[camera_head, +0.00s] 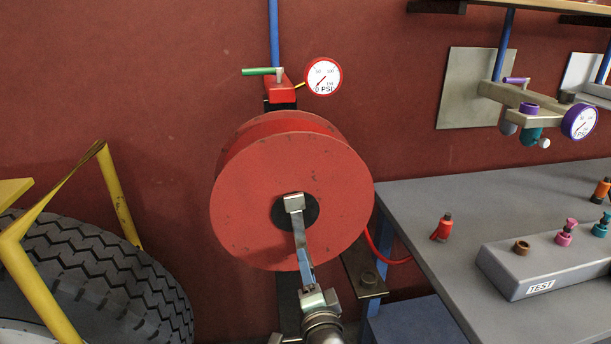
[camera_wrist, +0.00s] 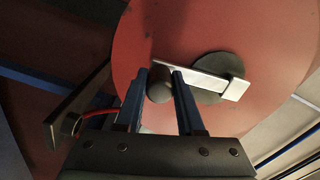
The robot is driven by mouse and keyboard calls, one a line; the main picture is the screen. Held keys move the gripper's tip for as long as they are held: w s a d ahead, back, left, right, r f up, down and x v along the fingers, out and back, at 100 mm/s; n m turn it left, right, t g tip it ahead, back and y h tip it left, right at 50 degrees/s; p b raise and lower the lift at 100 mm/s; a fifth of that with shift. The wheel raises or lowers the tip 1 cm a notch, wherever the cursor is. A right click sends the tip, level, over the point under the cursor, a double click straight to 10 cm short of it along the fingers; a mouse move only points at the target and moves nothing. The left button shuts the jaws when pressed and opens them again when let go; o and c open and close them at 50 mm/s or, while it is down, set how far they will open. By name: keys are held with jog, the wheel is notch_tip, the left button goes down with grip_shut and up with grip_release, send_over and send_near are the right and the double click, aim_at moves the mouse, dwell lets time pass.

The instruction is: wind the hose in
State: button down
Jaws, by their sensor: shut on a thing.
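The red hose reel (camera_head: 255,215) is mounted against the red wall, with a dark hub (camera_head: 313,218) in its face. A silver crank (camera_head: 297,230) runs down from the hub; it also shows in the wrist view (camera_wrist: 205,82). My gripper (camera_head: 306,274) is at the crank's lower end. In the wrist view, my gripper (camera_wrist: 159,76) has its two blue fingers around the dark round crank knob (camera_wrist: 159,88), shut on it. The red hose (camera_head: 384,252) shows as a short curved piece right of the reel, and in the wrist view (camera_wrist: 97,113). Its far end is hidden.
A grey table (camera_head: 440,270) stands close on the right, holding a red fitting (camera_head: 442,228) and a TEST block (camera_head: 520,272). A tyre (camera_head: 100,275) and yellow frame (camera_head: 35,280) are at left. Above the reel is a green-handled valve (camera_head: 263,71) with a gauge (camera_head: 323,77).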

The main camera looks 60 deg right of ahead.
jog(key=shift+w+a+f+m, duration=0.1)
jog(key=shift+w+a+m, duration=0.3)
jog(key=shift+m, duration=0.2)
jog(key=c, duration=0.5)
grip_release()
jog(key=shift+s+a+p, duration=0.2)
jog(key=shift+a+p, duration=0.1)
jog(key=shift+p, duration=0.25)
jog(key=shift+p+v, duration=3.4)
jog(key=shift+v, duration=2.7)
